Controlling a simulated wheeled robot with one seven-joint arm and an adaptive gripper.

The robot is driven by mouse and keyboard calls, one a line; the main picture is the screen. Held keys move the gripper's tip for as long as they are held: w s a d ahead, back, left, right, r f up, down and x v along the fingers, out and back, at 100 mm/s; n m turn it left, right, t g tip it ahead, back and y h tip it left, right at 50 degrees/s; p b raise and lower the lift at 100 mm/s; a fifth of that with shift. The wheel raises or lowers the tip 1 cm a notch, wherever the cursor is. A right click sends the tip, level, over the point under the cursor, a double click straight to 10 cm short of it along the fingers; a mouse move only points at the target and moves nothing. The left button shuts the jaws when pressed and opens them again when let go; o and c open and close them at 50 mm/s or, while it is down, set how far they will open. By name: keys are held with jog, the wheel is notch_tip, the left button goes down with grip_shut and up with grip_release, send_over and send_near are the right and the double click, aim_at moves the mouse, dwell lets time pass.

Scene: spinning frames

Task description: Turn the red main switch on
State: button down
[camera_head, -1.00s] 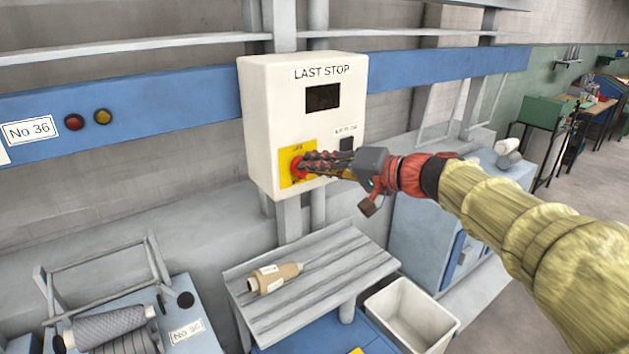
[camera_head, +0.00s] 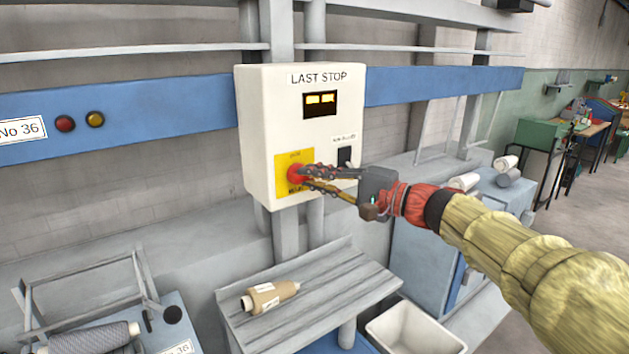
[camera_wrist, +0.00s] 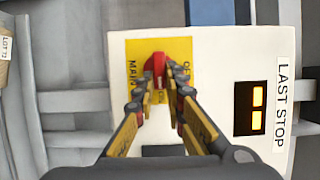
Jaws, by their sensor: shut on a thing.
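The red main switch (camera_head: 295,174) is a rotary knob on a yellow plate (camera_head: 281,184), low on the front of a white box (camera_head: 263,118) labelled LAST STOP. In the wrist view the red switch (camera_wrist: 157,66) shows as a raised handle running up and down the picture. My gripper (camera_head: 309,177) reaches the switch from the right, its fingers on either side of the handle and shut on it. The gripper (camera_wrist: 160,88) hides part of the switch and plate lettering. The small display (camera_head: 320,104) above is lit yellow.
A dark button (camera_head: 345,154) sits right of the switch, close to my fingers. Below is a grey slatted shelf (camera_head: 330,304) with a tan bobbin (camera_head: 270,296). A white bin (camera_head: 415,330) stands to its right. A blue beam (camera_head: 180,104) runs behind the box.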

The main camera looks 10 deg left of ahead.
jog(key=shift+f, duration=0.1)
dwell(0.3)
jog(key=c, duration=2)
grip_release()
jog(key=shift+o, duration=0.8)
jog(key=shift+d, duration=0.1)
jog(key=v, duration=1.1)
jog(key=shift+d, duration=0.35)
jog(key=shift+s, duration=0.1)
